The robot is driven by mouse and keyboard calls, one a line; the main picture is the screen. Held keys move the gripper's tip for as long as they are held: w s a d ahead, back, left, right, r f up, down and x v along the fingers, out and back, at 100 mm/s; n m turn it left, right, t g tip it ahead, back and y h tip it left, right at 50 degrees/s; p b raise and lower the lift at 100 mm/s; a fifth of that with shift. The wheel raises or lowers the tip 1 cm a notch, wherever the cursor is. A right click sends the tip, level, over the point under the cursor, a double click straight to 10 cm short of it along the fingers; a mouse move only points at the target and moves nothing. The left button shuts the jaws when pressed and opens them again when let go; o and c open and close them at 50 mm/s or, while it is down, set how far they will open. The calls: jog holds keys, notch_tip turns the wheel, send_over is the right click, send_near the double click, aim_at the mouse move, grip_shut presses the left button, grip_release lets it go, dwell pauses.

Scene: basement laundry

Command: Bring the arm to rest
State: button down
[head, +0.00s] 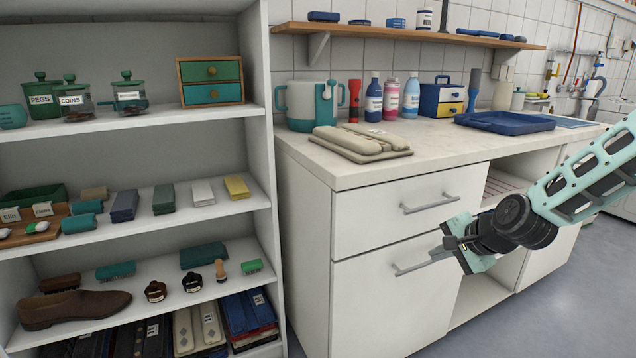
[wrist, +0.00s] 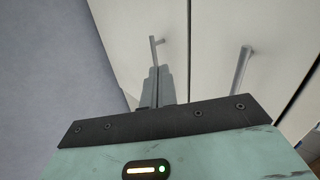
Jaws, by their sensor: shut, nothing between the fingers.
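My gripper (wrist: 155,72) is in front of the white cabinet, with its two fingers together and nothing held. In the head view my gripper (head: 440,254) is near the right end of the lower handle (head: 412,268). In the wrist view that lower handle (wrist: 154,42) shows just beyond the fingertips. I cannot tell whether the fingers touch it. My arm reaches in from the right edge of the head view, angled down to the left.
The drawer above has its own bar handle (head: 430,204). The worktop (head: 440,150) holds a jug, bottles, a folded stack and a blue tray (head: 504,121). A filled open shelf unit (head: 262,150) stands at left. The grey floor (head: 590,270) at right is clear.

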jog(key=s+a+r+n+g, duration=0.1)
jog(key=s+a+n+g, duration=0.4)
jog(key=s+a+n, duration=0.8)
jog(key=s+a+r+n+g+h, duration=0.1)
jog(key=s+a+r+n, duration=0.1)
jog(key=s, duration=0.5)
jog(key=s+a+r+n+g+h, duration=0.1)
jog(key=s+n, duration=0.2)
jog(key=s, duration=0.4)
jog(key=s+a+r+n+g+h, duration=0.1)
jog(key=s+a+r+n, duration=0.1)
jog(key=s, duration=0.5)
notch_tip(320, 180, up, 24)
jog(key=p, duration=2.4)
jog(key=shift+w+d, duration=0.15)
jog(key=shift+w, duration=0.25)
